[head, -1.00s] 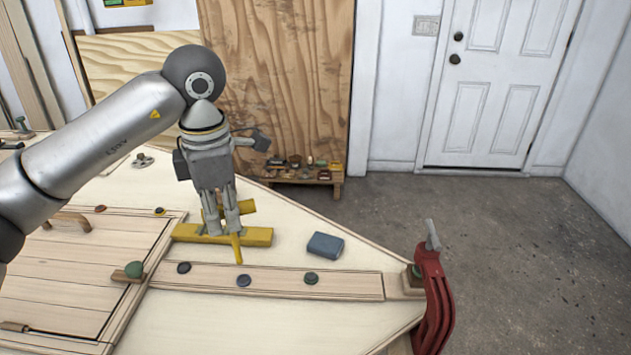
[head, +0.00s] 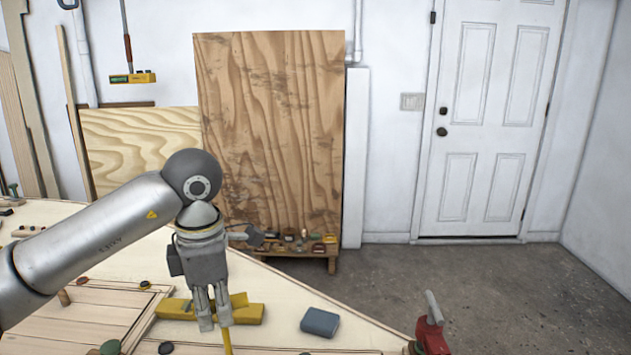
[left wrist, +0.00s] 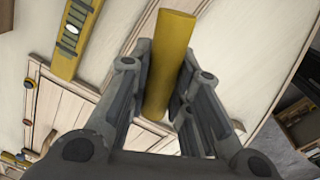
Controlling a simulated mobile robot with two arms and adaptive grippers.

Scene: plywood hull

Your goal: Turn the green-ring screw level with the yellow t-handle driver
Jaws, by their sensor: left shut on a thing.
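My left gripper (head: 214,322) is shut on the yellow t-handle driver (head: 227,341), with its fingers pointing down over the workbench. The driver's yellow bar also shows between the fingers in the left wrist view (left wrist: 170,65). Its lower end runs out of the bottom of the head view, so I cannot see what the tip meets. A dark round screw head (head: 165,348) shows at the bottom edge. My right gripper is not in view.
A blue-grey box (head: 320,322) lies right of the gripper. A red clamp (head: 432,336) stands at the bench's right corner. A low shelf with small items (head: 300,250) stands behind the bench.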

